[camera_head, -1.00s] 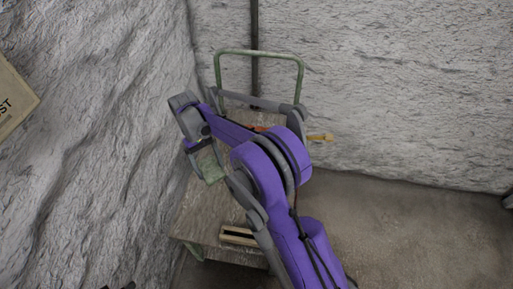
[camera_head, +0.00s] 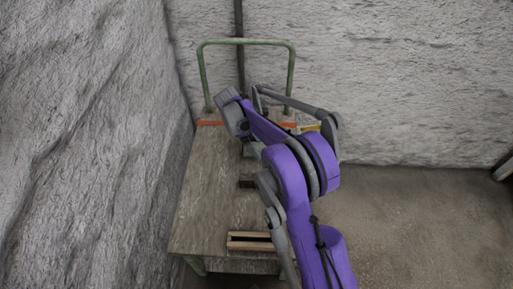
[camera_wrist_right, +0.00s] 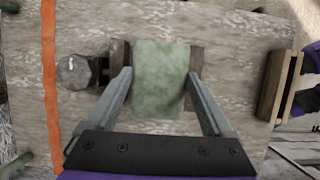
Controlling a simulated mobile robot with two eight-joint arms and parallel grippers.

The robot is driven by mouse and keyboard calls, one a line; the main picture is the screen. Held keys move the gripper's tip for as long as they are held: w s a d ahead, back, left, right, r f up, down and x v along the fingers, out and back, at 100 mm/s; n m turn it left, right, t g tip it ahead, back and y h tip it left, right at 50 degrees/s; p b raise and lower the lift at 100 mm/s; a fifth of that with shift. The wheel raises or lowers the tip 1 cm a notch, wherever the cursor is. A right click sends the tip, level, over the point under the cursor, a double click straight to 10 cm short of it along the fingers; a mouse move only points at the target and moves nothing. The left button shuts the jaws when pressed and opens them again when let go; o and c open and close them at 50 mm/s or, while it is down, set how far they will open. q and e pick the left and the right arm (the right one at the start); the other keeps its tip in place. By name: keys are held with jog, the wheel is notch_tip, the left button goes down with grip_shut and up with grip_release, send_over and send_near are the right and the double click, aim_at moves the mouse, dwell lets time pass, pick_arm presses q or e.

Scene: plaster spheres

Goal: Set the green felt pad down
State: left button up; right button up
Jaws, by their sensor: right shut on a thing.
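The green felt pad (camera_wrist_right: 160,80) lies between the fingers of my right gripper (camera_wrist_right: 160,86) in the right wrist view. The gripper is shut on it. A small part of the pad (camera_head: 251,150) shows beneath the wrist in the head view, the rest hidden by my arm. Dark brown wooden pieces (camera_wrist_right: 196,62) show on both sides of the pad; one end (camera_head: 246,183) shows in the head view. I cannot tell whether the pad touches them or hangs above. My left gripper is not in view.
The worn wooden cart top (camera_head: 205,200) has a green handle (camera_head: 245,41) at the back and an orange stripe (camera_wrist_right: 50,85). A grey, many-sided metal object (camera_wrist_right: 75,72) stands beside the brown pieces. A slotted wooden frame (camera_head: 250,235) lies near the front edge. The cart's left side is clear.

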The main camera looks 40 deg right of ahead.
jog(key=shift+f+b, duration=1.8)
jog(key=shift+f, duration=1)
jog(key=shift+f+b, duration=2.1)
jog(key=shift+f, duration=1.3)
jog(key=o, duration=1.1)
jog(key=shift+c, duration=0.2)
jog(key=shift+r, duration=0.1)
jog(key=shift+r+p, duration=1.1)
jog(key=shift+r, duration=0.8)
